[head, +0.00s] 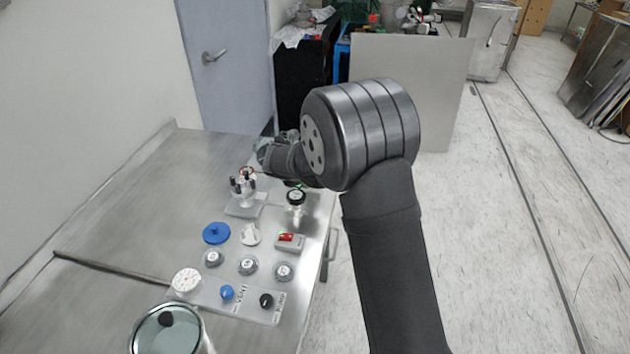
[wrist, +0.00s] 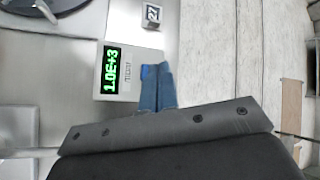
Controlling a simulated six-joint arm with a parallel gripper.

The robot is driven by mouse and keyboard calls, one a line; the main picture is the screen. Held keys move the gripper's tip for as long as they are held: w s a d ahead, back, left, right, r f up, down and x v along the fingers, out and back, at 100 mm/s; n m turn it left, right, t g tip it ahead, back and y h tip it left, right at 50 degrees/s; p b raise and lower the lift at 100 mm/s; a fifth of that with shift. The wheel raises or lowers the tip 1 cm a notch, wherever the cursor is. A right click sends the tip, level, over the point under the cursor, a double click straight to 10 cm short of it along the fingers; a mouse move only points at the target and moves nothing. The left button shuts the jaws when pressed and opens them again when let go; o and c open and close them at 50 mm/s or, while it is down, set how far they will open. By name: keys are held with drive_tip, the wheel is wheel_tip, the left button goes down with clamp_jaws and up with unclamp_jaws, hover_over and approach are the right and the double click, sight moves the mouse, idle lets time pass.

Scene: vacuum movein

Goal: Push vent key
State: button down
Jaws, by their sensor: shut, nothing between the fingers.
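The blue vent key (head: 227,292) is a round button beside the word VENT on a pale panel (head: 245,309) at the front of the bench. A black key (head: 266,300) sits to its right on the same panel. My gripper (wrist: 156,72) is shut and empty, with blue fingers together in the wrist view. In the head view it is at the far end of the bench, well beyond the vent key, and its fingertips cannot be made out. The vent key is not in the wrist view.
In the wrist view, a readout (wrist: 124,72) showing 1.0E+3 is left of my fingers, and a marked cube (wrist: 151,15) is above. Several knobs, a blue disc (head: 216,233), a red switch (head: 287,238) and a glass vessel (head: 167,332) crowd the bench. Its left side is clear.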

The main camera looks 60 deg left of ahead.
drive_tip(key=shift+a+r, duration=0.1)
drive_tip(key=shift+r, duration=0.15)
drive_tip(key=shift+r, duration=2.55)
drive_tip(key=shift+f, duration=0.1)
drive_tip(key=shift+f, duration=0.55)
drive_tip(key=shift+a+r, duration=0.15)
drive_tip(key=shift+a, duration=0.05)
wheel_tip(320, 180, up, 5)
drive_tip(key=shift+d, duration=0.1)
